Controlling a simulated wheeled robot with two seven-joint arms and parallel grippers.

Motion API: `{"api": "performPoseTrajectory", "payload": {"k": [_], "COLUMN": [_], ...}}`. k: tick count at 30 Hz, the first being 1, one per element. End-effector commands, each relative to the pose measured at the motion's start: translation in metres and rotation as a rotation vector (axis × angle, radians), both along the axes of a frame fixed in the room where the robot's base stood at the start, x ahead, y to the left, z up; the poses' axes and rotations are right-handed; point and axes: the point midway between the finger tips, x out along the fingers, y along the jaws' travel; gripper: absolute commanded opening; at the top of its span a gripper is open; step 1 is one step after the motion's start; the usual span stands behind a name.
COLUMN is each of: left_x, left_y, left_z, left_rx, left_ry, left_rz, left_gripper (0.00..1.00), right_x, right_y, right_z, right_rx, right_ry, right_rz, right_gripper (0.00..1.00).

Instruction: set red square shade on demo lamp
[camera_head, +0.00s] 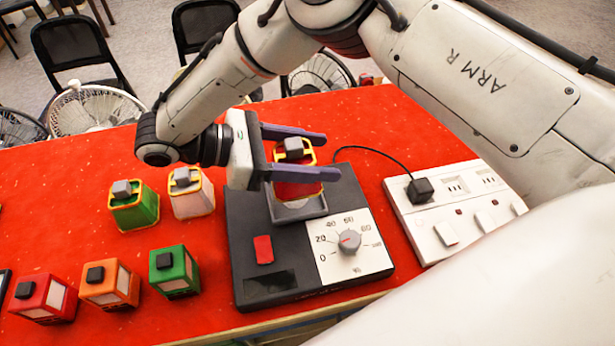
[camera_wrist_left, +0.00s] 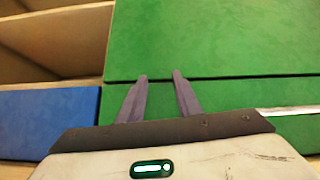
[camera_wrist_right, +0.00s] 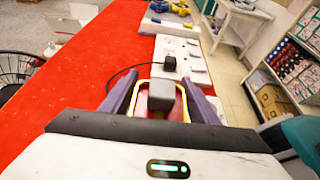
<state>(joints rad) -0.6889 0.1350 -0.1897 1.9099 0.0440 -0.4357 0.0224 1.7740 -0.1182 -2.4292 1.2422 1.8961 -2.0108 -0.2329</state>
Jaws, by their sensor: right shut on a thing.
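My right gripper (camera_head: 331,154) is shut on a red shade (camera_head: 298,187) with yellow edges and a grey knob, also in the right wrist view (camera_wrist_right: 161,96). The shade is over the square dark seat of the demo lamp (camera_head: 243,215), a black box with a red switch and white dial panel. A pale part shows at its lower edge; I cannot tell whether it rests fully on the seat. Another red block-shaped shade (camera_head: 31,300) with a black knob stands at the front left. My left gripper (camera_wrist_left: 160,76) is open and empty, seen only in its wrist view, facing green panels.
Left of the lamp stand a green shade (camera_head: 135,212) and a pale shade (camera_head: 192,200), both yellow-edged, and orange (camera_head: 98,299) and dark green (camera_head: 161,284) block shades. A white socket strip (camera_head: 412,219) with the lamp's plug is on the right. The red tabletop (camera_head: 95,170) is clear behind.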

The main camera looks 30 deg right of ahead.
Motion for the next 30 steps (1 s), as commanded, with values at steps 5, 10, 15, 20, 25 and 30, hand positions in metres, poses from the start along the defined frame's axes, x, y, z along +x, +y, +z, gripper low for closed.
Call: {"api": "performPoseTrajectory", "payload": {"k": [5, 10, 15, 20, 25, 30], "left_x": [-0.001, -0.001, -0.001, 0.0, 0.002, 0.003], "left_y": [0.0, 0.0, 0.0, 0.0, 0.0, 0.0], "left_z": [-0.004, -0.008, -0.01, -0.009, -0.008, -0.007], "left_rx": [0.001, 0.0, 0.0, 0.0, 0.0, 0.0], "left_ry": [0.003, 0.003, 0.003, 0.001, -0.002, -0.004], "left_rz": [0.0, -0.001, -0.001, -0.001, -0.001, -0.002], "left_gripper": [0.31, 0.31, 0.31, 0.31, 0.31, 0.31], "right_x": [0.0, 0.0, 0.0, 0.001, 0.0, 0.0], "right_y": [0.0, 0.0, 0.0, 0.0, 0.0, 0.0], "right_z": [-0.017, -0.038, -0.053, -0.052, -0.055, -0.055], "right_rx": [0.001, 0.0, 0.0, 0.0, 0.0, 0.0], "right_ry": [-0.002, 0.0, -0.003, -0.003, -0.002, -0.002], "right_rz": [0.001, -0.001, 0.001, 0.002, 0.002, 0.002], "right_gripper": [0.31, 0.31, 0.31, 0.31, 0.58, 0.74]}}
